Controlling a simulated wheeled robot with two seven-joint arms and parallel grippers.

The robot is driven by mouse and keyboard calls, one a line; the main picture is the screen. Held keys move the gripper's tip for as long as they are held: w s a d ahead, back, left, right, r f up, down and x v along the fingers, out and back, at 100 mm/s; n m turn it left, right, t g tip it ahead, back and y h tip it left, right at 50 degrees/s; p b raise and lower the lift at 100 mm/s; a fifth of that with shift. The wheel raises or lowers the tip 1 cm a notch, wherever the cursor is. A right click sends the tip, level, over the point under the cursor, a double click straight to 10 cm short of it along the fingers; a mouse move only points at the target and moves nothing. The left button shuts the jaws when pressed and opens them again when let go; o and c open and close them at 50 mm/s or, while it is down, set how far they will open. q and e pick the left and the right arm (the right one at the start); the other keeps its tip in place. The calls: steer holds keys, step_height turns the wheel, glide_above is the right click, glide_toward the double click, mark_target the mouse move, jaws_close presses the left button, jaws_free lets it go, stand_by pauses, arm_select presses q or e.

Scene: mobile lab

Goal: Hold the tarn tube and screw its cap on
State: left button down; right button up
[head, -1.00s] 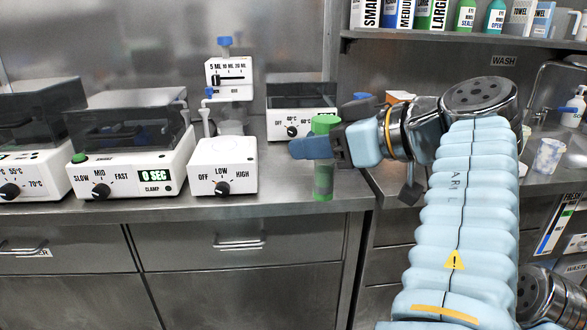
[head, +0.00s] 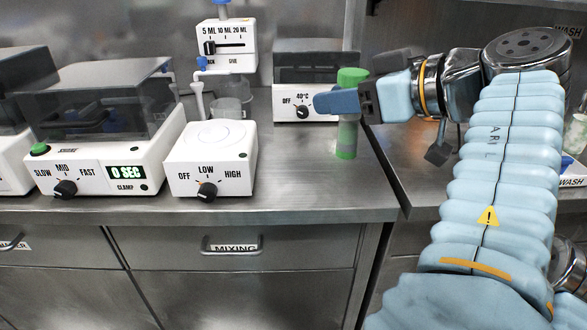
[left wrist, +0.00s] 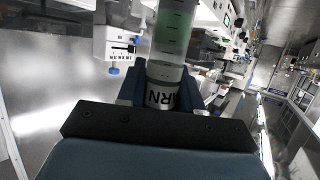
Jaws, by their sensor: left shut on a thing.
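My left gripper (head: 350,99) is shut around the middle of the tarn tube (head: 347,140). The tube is upright, with a clear body and green in its lower part. A green cap-like top (head: 352,77) shows above the jaws; I cannot tell how tightly it sits. My right gripper is out of view.
A mixer with a knob (head: 210,160) stands left of the tube, with a dispenser (head: 227,45) behind it. A clamp machine (head: 105,150) stands further left. A heater box (head: 305,95) is behind the tube. The bench front edge (head: 290,217) is clear.

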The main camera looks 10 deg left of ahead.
arm_select(q)
steer(key=w+a+f, duration=0.8)
steer(key=a+f, duration=0.1)
steer(key=shift+w+a, duration=0.3)
steer(key=shift+a, duration=0.05)
steer(key=f, duration=0.4)
steer(key=shift+w+a, duration=0.25)
steer(key=shift+a, duration=0.05)
steer(key=shift+r, duration=0.1)
